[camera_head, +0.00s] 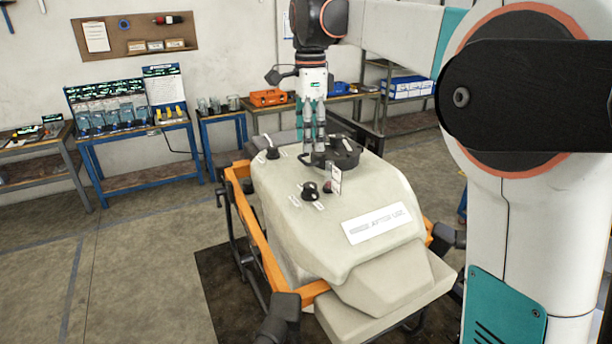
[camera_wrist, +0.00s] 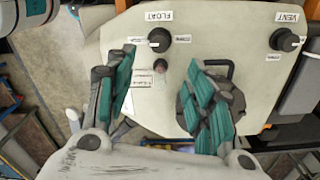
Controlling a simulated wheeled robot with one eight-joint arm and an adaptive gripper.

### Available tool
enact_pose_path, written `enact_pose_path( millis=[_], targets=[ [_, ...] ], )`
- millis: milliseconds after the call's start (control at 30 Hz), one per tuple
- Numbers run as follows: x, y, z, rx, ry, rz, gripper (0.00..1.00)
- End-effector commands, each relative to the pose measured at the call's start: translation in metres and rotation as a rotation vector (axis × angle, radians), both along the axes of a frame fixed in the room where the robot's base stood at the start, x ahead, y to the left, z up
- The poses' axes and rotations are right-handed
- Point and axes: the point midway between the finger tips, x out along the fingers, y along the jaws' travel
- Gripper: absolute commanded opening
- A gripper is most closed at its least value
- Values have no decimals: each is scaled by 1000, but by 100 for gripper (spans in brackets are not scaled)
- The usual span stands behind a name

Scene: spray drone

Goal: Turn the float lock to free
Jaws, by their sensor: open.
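The float lock is a black rotary knob (camera_wrist: 159,40) on the pale drone's top, beside an upside-down FLOAT label (camera_wrist: 160,15); small labels around it are too small to read surely. It also shows in the head view (camera_head: 310,191). My gripper (camera_head: 313,148) points down over the shell, near the black round cap (camera_head: 343,153), with the float knob nearer the camera. In the wrist view my gripper (camera_wrist: 160,95) has its fingers wide apart and nothing between them; the float knob lies beyond the fingertips.
A second black knob (camera_wrist: 287,40) by a VENT label is to the right. A white tag (camera_head: 335,180) stands up near the float knob. The drone has an orange frame (camera_head: 262,245) around it. Benches with goods line the back wall; the floor at left is clear.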

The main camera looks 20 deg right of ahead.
Motion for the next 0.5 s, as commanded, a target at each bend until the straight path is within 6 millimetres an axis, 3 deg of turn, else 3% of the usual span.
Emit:
enact_pose_path(
  millis=[500],
  targets=[
    [-1,0,-96,0,-1,2,49]
  ],
)
